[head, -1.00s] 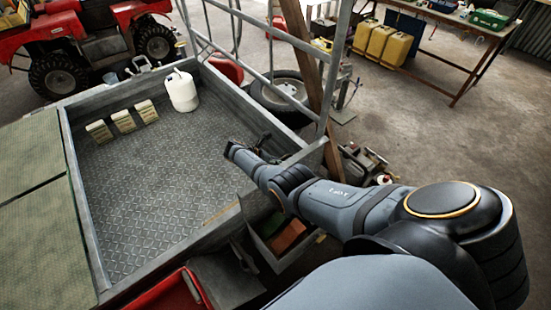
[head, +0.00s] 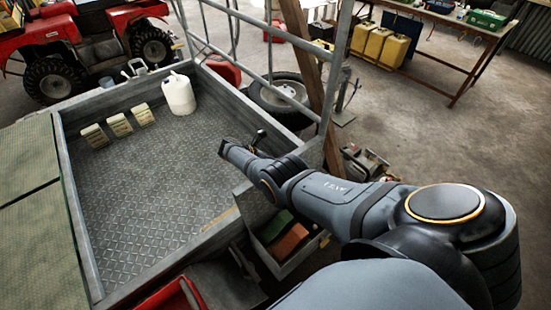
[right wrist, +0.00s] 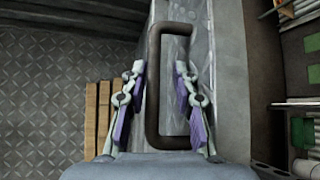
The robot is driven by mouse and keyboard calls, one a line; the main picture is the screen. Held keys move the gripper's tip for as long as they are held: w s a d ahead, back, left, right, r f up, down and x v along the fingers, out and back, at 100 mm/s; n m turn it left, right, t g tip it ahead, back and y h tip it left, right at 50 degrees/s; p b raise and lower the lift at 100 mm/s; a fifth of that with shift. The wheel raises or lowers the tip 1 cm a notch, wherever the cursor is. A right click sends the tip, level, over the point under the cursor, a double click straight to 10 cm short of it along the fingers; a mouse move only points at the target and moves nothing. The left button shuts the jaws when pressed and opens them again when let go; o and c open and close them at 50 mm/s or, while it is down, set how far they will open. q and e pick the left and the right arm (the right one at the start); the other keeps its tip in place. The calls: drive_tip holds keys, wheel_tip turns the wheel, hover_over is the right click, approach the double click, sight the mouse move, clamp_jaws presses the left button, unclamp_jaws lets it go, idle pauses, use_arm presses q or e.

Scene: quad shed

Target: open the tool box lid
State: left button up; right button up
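The tool box (head: 318,243) sits at the near right corner of the cargo bed in the head view. Its inside shows, with a green and an orange thing in it. A grey panel (head: 252,208) beside it looks like its raised lid, partly hidden by my right arm. In the right wrist view a dark, rusty handle (right wrist: 154,90) stands out from a grey metal face. My right gripper (right wrist: 160,85) has its two purple-padded fingers apart, one on each side of the handle's long bar, with a gap on the right. My left gripper is out of view.
The cargo bed (head: 150,185) has a diamond-plate floor, mostly clear. A white jug (head: 179,94) and three small boxes (head: 119,125) stand toward its back. A metal frame and a wooden post (head: 318,70) rise at its right edge. A red quad (head: 90,40) stands behind.

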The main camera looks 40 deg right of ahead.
drive_tip(key=shift+a+r, duration=0.1)
drive_tip(key=v, duration=1.1)
drive_tip(key=shift+a+r, duration=0.25)
drive_tip(key=shift+r, duration=0.1)
